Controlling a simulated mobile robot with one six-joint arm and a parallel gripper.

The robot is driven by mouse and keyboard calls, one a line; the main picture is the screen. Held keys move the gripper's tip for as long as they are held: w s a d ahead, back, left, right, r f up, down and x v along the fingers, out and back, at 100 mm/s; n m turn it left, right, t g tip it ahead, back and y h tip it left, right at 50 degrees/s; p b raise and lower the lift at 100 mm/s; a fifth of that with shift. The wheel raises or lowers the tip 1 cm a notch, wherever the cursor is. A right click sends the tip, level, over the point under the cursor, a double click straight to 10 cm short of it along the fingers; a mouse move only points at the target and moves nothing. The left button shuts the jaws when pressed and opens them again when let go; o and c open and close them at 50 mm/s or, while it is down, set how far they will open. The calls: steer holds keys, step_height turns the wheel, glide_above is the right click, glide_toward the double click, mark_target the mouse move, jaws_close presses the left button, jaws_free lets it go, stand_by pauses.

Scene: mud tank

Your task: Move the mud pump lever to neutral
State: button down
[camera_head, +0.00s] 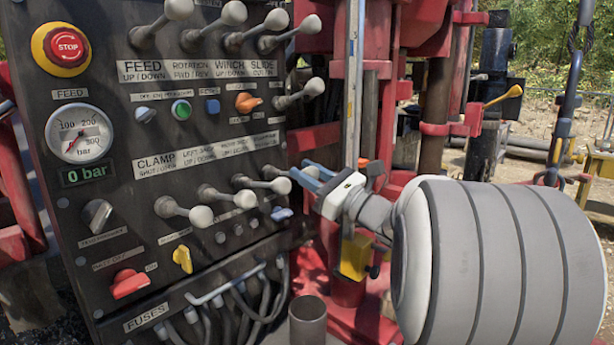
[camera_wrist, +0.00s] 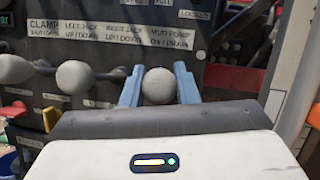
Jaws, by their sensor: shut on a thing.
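The mud pump lever is the rightmost of the lower lever row on the black control panel (camera_head: 150,190). Its round grey knob (camera_wrist: 160,86) sits between the two blue fingers of my gripper (camera_wrist: 159,88) in the wrist view. In the head view my gripper (camera_head: 313,176) reaches in from the right and is shut on this knob, which the fingers partly cover. The mud pump label (camera_wrist: 170,37) shows above it in the wrist view. The lever's exact tilt is hard to tell.
The right jack lever (camera_head: 281,185) stands close left of my fingers, with the left jack lever (camera_head: 245,199) and clamp lever (camera_head: 201,217) further left. A metal post (camera_head: 352,90) rises behind my gripper.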

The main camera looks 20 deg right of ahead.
steer(key=shift+f+h, duration=0.1)
steer(key=shift+h, duration=0.2)
steer(key=c, duration=1.1)
jaws_free()
steer(key=shift+w, duration=0.1)
steer(key=shift+b+v, duration=0.5)
steer(key=shift+v, duration=3.45)
